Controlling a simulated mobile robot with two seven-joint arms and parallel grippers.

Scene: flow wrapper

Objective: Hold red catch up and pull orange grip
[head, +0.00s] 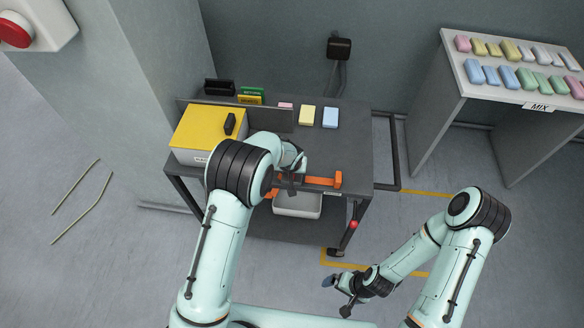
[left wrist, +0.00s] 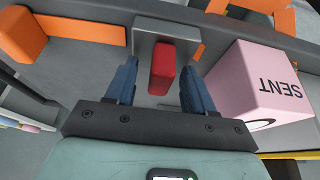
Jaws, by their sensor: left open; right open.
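The red catch (left wrist: 162,68) stands under a grey bracket in the left wrist view. My left gripper (left wrist: 156,88) is open, with one blue finger on each side of the catch; a gap shows on both sides. In the head view my left gripper (head: 290,184) is at the table's front edge, partly hidden by its arm, and I cannot make out the catch. An orange bar with an end block (head: 338,180) runs along that edge; orange parts (left wrist: 22,36) also show in the left wrist view. My right gripper (head: 337,294) is open and empty, low in front of the table.
A pink block marked SENT (left wrist: 258,82) is close beside my left gripper. A yellow-topped box (head: 208,128) and several small blocks, including a blue one (head: 330,117), are on the table. A white bin (head: 298,206) is below. A shelf of coloured blocks (head: 500,92) stands right.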

